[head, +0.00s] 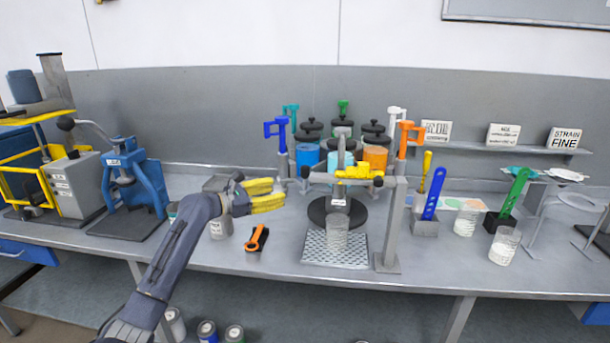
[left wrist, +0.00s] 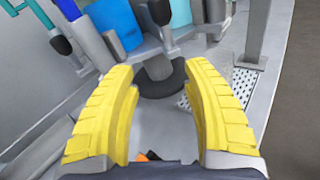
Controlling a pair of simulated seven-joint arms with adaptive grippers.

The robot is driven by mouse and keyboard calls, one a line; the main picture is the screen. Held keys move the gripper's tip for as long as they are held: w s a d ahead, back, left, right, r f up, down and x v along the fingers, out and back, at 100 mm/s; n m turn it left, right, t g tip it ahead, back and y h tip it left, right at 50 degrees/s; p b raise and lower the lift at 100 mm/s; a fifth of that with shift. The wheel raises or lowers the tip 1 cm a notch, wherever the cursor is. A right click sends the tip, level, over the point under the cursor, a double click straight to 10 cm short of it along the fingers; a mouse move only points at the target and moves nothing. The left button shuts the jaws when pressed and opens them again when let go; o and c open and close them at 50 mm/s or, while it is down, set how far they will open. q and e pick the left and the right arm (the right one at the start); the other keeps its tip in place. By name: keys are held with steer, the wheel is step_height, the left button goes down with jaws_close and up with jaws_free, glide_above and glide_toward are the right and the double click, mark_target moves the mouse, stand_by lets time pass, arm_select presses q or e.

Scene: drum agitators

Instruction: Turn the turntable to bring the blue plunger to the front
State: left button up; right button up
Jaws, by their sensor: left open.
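The turntable carries several colored canisters and upright handles above a round dark base (head: 322,212), which also shows in the left wrist view (left wrist: 160,88). The blue plunger (head: 283,134) stands upright at the turntable's left side, beside a blue canister (head: 306,155). In the left wrist view, the blue canister (left wrist: 115,22) is at the top, left of center. My left gripper (head: 264,195) is open and empty, with its yellow fingers (left wrist: 165,110) spread. It is left of the base, below and in front of the blue plunger. My right gripper is not seen.
An orange-and-black tool (head: 257,238) lies below my left gripper. A blue press (head: 140,185) stands at left; spatulas and beakers at right.

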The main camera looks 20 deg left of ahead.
arm_select(q)
steer(key=s+a+r+g+h, duration=0.2)
steer(key=s+a+r, duration=0.15)
steer(key=a, duration=0.35)
steer(key=h, duration=0.2)
glide_toward(305, 174)
steer(key=shift+m, duration=0.3)
steer(key=x, duration=0.7)
steer(key=w+a+x, duration=0.1)
steer(key=x, duration=0.2)
steer(key=shift+w+d+f, duration=0.15)
steer(key=shift+d+f, duration=0.05)
steer(key=shift+f, duration=0.15)
steer(key=shift+o, duration=0.2)
jaws_close()
